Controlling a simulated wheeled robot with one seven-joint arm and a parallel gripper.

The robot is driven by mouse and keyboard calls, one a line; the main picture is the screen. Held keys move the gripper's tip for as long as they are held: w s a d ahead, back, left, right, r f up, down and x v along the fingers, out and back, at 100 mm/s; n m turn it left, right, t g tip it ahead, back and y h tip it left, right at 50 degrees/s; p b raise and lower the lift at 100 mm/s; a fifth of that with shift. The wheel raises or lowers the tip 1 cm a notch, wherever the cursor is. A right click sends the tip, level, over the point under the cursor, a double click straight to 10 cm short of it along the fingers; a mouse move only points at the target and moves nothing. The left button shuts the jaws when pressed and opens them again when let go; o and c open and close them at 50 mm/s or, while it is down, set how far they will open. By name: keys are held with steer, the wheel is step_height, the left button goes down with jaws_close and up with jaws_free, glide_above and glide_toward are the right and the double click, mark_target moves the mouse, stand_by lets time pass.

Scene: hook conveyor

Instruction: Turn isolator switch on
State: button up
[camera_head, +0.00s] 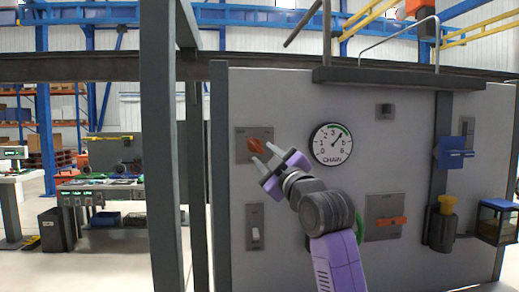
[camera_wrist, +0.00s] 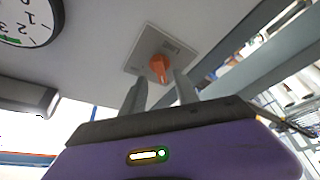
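An orange-red rotary knob (camera_head: 254,146) sits on a grey square plate (camera_head: 243,157) at the upper left of the grey panel; it looks like the isolator switch. In the wrist view the knob (camera_wrist: 159,66) shows just beyond and between my two fingertips, its handle pointing toward the bottom of the picture. My gripper (camera_head: 265,155) is open, its fingers apart on either side of the knob. I cannot tell whether a finger touches it. The fingers partly cover the knob's lower right in the head view.
A round chain gauge (camera_head: 332,144) is right of the knob. Below are a white toggle switch (camera_head: 255,235) and an orange handle (camera_head: 391,221). A dark post (camera_head: 161,150) stands left of the panel.

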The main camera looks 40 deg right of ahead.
mark_target(258, 148)
steer(key=shift+p+x, duration=0.4)
steer(key=shift+x, duration=1.9)
jaws_close()
